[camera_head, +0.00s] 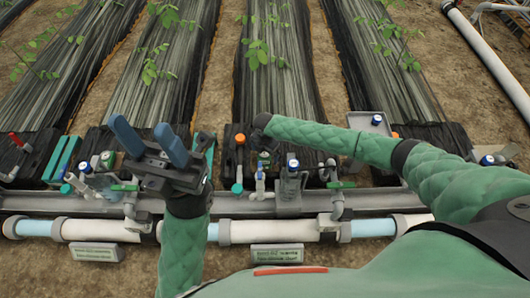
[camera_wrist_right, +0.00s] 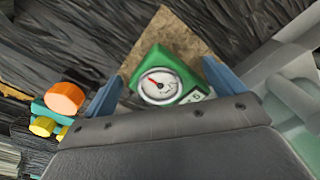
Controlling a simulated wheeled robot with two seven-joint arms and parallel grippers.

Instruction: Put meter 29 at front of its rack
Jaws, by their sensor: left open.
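My left gripper (camera_head: 148,140) is raised over the left part of the skid, its two blue fingers apart and nothing between them. My right arm reaches across from the right; its gripper is mostly hidden in the head view. In the right wrist view my right gripper (camera_wrist_right: 163,85) has its blue fingers apart on either side of a green meter (camera_wrist_right: 168,76) with a round white dial and red needle. A gap shows left of the meter. Its label is partly covered, so I cannot confirm it is meter 29. Small green meters (camera_head: 107,160) and (camera_head: 264,158) show in the head view.
A grey rail (camera_head: 240,205) and white pipe (camera_head: 270,231) run across the front, with green-handled valves (camera_head: 340,184). An orange cap (camera_wrist_right: 66,97) lies left of my right gripper. Blue-capped fittings (camera_head: 293,164) stand close by. Planted beds (camera_head: 275,85) lie behind.

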